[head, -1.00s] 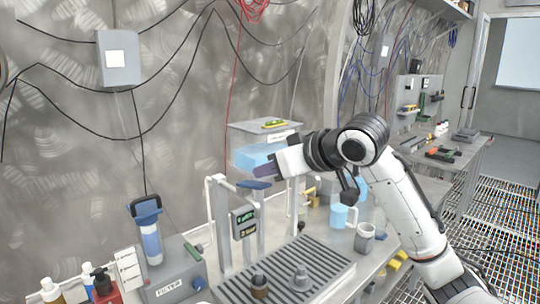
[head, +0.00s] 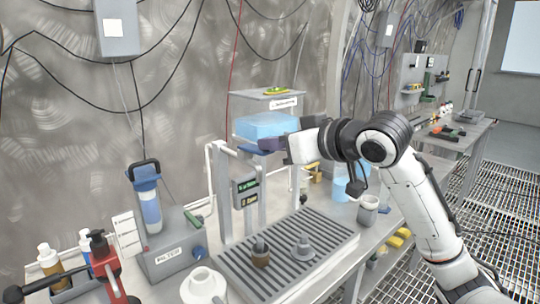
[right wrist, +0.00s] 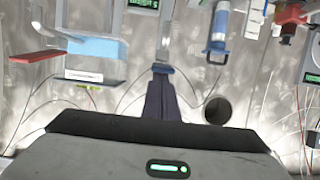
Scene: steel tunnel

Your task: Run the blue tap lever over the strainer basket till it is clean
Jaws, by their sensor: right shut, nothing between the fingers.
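The blue tap lever (head: 250,149) sits on top of a grey post frame above a ribbed drain tray (head: 235,282). It also shows in the right wrist view (right wrist: 162,69). My right gripper (head: 270,145) is shut and empty, its dark fingers just beside the lever; whether they touch cannot be told. In the right wrist view the fingers (right wrist: 161,84) point at the lever. I cannot tell which is the strainer basket. No water stream shows. My left gripper is out of view.
A filter unit (head: 172,256) with a blue cartridge stands left of the tray. A white cup (head: 203,287), bottles and a red tool (head: 103,258) are front left. A light-blue bin (head: 265,126) is behind the lever. A grey mug (head: 368,209) stands right of the tray.

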